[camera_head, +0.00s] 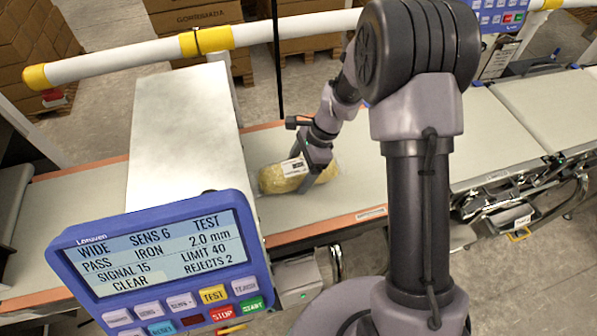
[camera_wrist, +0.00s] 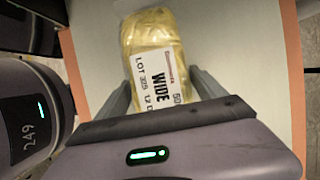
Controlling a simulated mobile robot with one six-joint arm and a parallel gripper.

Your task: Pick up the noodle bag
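The noodle bag (camera_head: 290,176) is a yellow bag with a white label, lying on the pale belt just right of the large white housing in the head view. In the wrist view the noodle bag (camera_wrist: 152,50) shows its label, with the word WIDE and a lot number. My gripper (camera_head: 305,182) reaches down over the bag. In the wrist view the fingers of my gripper (camera_wrist: 160,84) stand one on each side of the bag, close to its edges. Whether both fingers press on it cannot be made out.
The white housing (camera_head: 180,130) stands close left of the bag, with a blue display panel (camera_head: 160,262) in front. A white rail with yellow joints (camera_head: 206,41) runs behind the belt. More belt sections (camera_head: 550,105) lie to the right, and cartons (camera_head: 195,15) stand behind.

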